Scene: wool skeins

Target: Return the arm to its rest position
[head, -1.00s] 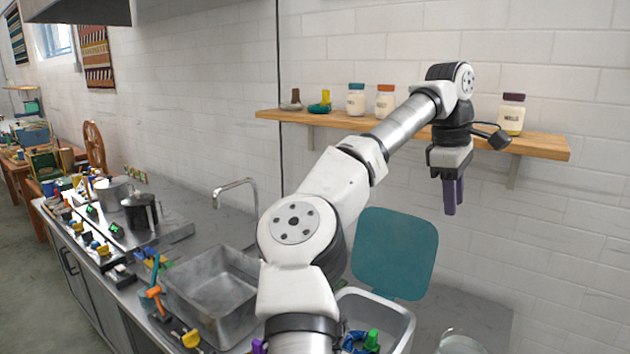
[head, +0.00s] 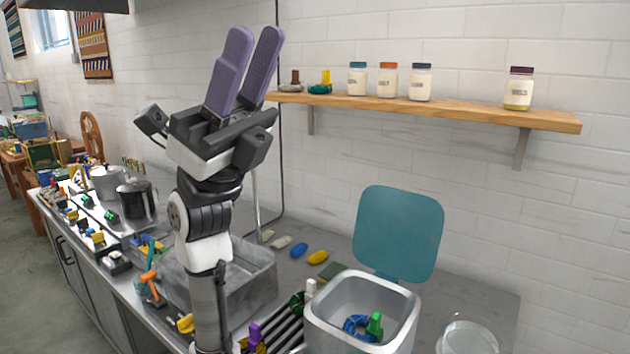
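My gripper (head: 262,48) is raised high in the left half of the head view, in front of the white brick wall. Its two purple fingers point up and stand apart with a gap between them. Nothing shows between the fingers. My arm below it is folded close and upright, and hides part of the metal basin and the tap.
A wooden shelf (head: 430,107) on the wall holds several jars. On the counter stand a metal basin (head: 250,293), a metal bin (head: 320,322) with a raised teal lid (head: 398,232) and a blue skein (head: 357,327) inside, a kettle (head: 137,201) and a glass bowl (head: 467,338).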

